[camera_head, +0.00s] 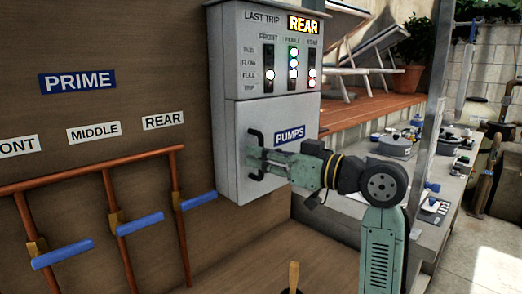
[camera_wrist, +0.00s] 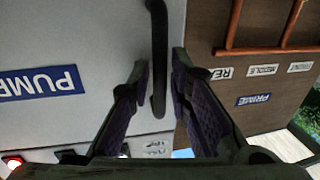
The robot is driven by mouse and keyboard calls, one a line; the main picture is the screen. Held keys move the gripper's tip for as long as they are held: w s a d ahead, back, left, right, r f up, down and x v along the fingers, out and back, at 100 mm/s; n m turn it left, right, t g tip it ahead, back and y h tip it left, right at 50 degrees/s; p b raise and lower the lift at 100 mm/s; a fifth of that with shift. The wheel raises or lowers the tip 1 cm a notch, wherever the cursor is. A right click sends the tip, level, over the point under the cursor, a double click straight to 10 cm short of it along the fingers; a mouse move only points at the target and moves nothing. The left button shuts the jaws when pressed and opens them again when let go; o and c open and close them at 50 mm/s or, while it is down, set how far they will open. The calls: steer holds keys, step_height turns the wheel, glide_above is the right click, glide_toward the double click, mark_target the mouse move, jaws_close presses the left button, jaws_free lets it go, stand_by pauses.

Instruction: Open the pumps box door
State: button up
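The grey pumps box (camera_head: 262,20) is on the brown wall; its lower door (camera_head: 272,113) bears a blue PUMPS label (camera_head: 289,135) and looks shut. A dark upright bar handle (camera_head: 252,140) is at the door's left edge. My gripper (camera_head: 256,160) reaches in from the right at the handle. In the wrist view, the handle (camera_wrist: 158,75) lies between the two fingers of my gripper (camera_wrist: 160,66). The fingers are apart, with a narrow gap showing on each side of the bar. The PUMPS label (camera_wrist: 42,83) appears upside down there.
Orange pipes (camera_head: 110,170) with blue levers (camera_head: 140,223) stand at the left below the PRIME sign (camera_head: 77,81). A counter (camera_head: 440,190) with several small items is behind my arm at the right. A wooden stick (camera_head: 293,276) stands upright at the bottom.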

steer(key=shift+w+a, duration=0.1)
steer(key=shift+a, duration=0.05)
steer(key=shift+c, duration=0.2)
jaws_close()
stand_by(0.5)
